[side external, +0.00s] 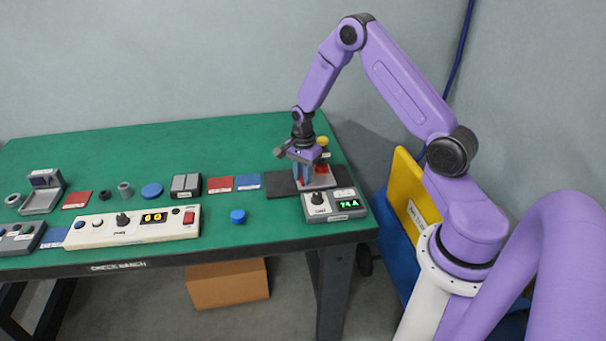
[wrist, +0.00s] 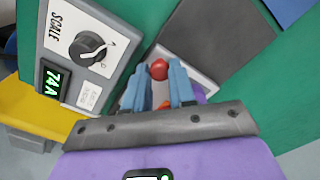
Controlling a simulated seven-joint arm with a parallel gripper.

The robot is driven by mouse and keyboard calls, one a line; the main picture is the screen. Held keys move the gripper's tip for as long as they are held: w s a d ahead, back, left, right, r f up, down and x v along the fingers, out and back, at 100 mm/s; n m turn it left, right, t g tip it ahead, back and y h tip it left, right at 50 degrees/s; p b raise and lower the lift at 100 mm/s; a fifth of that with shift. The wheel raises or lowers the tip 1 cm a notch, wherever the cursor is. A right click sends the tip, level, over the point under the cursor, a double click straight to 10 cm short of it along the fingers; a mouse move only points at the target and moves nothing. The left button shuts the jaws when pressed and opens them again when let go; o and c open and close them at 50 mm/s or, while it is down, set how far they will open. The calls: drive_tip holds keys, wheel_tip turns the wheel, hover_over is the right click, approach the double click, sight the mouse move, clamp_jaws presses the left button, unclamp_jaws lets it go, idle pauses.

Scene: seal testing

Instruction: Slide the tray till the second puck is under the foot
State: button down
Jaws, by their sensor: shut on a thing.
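My gripper (side external: 304,176) points down at the right end of the bench, over the light grey tray (side external: 322,181). In the wrist view its two blue fingers (wrist: 158,76) stand on either side of a round red knob-like piece (wrist: 158,69) and are shut on it. Part of the pale tray (wrist: 190,66) shows around the fingers. A small orange piece (wrist: 165,104) shows between the fingers, partly covered. I cannot tell the pucks apart, and the foot is not clearly visible behind my gripper.
A scale box (side external: 335,204) with a dial and green digits stands close in front of the tray. The dark base plate (side external: 281,184) extends left. A blue round piece (side external: 238,216) and a white control panel (side external: 130,228) lie further left.

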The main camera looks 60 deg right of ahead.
sight(322, 183)
drive_tip(key=shift+s+d, duration=2.1)
drive_tip(key=shift+d, duration=0.05)
drive_tip(key=c, duration=0.9)
unclamp_jaws()
drive_tip(key=shift+c, duration=0.2)
drive_tip(key=shift+r, duration=0.45)
wheel_tip(322, 183, up, 16)
drive_tip(key=shift+r, duration=0.25)
